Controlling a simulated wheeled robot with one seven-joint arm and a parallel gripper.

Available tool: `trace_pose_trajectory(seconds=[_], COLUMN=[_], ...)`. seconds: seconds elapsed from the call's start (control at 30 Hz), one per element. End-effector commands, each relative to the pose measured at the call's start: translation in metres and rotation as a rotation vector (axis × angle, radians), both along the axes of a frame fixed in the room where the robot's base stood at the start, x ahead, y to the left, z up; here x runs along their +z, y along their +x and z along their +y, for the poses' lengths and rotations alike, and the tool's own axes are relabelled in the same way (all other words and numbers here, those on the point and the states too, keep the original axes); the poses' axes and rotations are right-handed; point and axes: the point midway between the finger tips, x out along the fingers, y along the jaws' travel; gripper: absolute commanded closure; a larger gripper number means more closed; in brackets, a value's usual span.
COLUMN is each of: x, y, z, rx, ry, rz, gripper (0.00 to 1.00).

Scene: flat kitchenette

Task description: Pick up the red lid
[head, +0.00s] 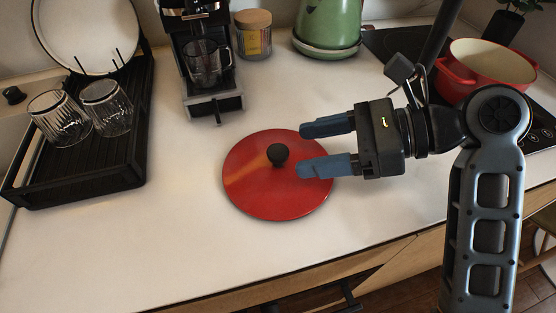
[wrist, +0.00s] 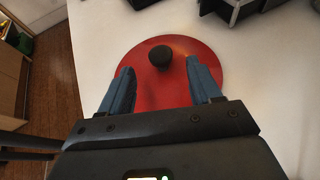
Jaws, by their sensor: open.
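The red lid (head: 262,195) lies flat on the white counter, with a round black knob (head: 278,154) at its middle. My gripper (head: 312,150) is open and empty over the right part of the lid, its blue fingers pointing left toward the knob. In the wrist view the red lid (wrist: 150,95) is ahead of and beneath my gripper (wrist: 165,82). The black knob (wrist: 160,56) shows between and just beyond the fingertips there. The fingers do not appear to touch the knob. My gripper hides part of the lid's right side.
A black drying rack (head: 90,165) with two glasses and a plate stands at left. A coffee machine (head: 210,95) with a glass jug, a jar (head: 253,38) and a green kettle (head: 328,25) stand behind. A red pot (head: 480,68) is at right. The counter in front of the rack is clear.

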Motion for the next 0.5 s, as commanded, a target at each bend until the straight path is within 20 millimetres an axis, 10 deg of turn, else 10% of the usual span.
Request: trace_pose_trajectory(seconds=[0.5], x=[-0.018], y=[0.005], z=[0.052], rx=[0.004], ry=[0.000], rz=[0.001], gripper=[0.37])
